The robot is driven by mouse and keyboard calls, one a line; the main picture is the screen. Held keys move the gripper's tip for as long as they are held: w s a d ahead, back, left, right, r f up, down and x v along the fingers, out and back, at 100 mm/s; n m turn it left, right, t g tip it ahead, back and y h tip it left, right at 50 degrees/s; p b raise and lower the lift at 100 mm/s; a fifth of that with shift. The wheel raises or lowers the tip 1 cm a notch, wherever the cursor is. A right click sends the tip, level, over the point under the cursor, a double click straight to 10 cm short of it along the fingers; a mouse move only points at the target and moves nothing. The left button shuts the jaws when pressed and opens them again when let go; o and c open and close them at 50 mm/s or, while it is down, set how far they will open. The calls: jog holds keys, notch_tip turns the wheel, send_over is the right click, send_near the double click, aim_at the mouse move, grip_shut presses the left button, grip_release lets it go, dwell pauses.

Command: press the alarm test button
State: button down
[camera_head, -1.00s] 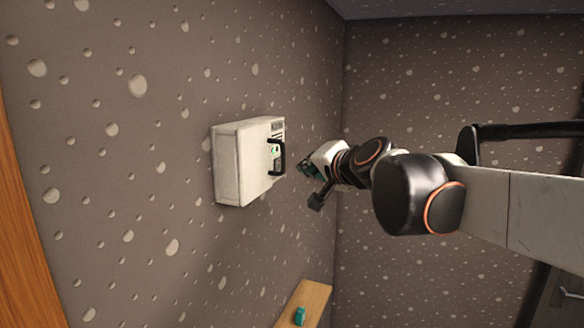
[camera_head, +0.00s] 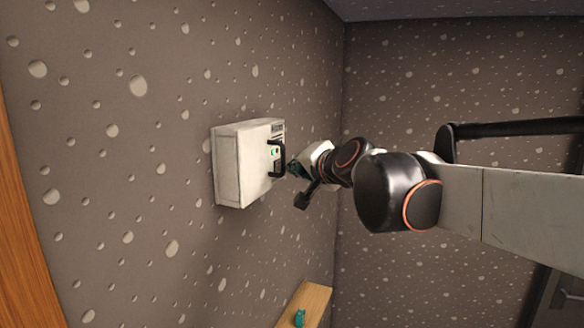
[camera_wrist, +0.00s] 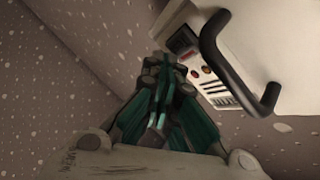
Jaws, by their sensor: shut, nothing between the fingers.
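The white alarm box (camera_head: 240,165) is fixed to the speckled wall, with a black bar handle (camera_head: 281,158) on its front. In the wrist view the box (camera_wrist: 275,45) fills the upper right, and its handle (camera_wrist: 232,62) stands out in front of a panel (camera_wrist: 207,80) with small red and orange buttons or lamps. Which of them is the test button I cannot tell. My gripper (camera_head: 290,170) is shut and empty, close to the front of the box beside the handle. In the wrist view its fingertips (camera_wrist: 168,62) point towards the panel; contact cannot be told.
A wooden shelf (camera_head: 308,300) with a small teal object (camera_head: 299,318) on it is below the box. A wooden edge (camera_head: 25,250) runs down the far left. The handle juts out close to my fingers. The wall around the box is clear.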

jog(key=shift+a, duration=0.2)
dwell(0.7)
jog(key=shift+w+a, duration=0.15)
jog(key=shift+a, duration=0.05)
jog(key=shift+w+a, duration=0.1)
jog(key=shift+a, duration=0.2)
dwell(0.9)
jog(key=shift+d, duration=0.15)
jog(key=shift+s+d, duration=0.3)
jog(key=shift+d, duration=0.25)
jog(key=d, duration=0.1)
jog(key=s+d, duration=0.1)
jog(key=d, duration=0.2)
jog(key=shift+s+d+p, duration=0.3)
jog(key=shift+d+p, duration=0.05)
jog(key=shift+p, duration=0.05)
jog(key=shift+f, duration=0.1)
dwell(0.6)
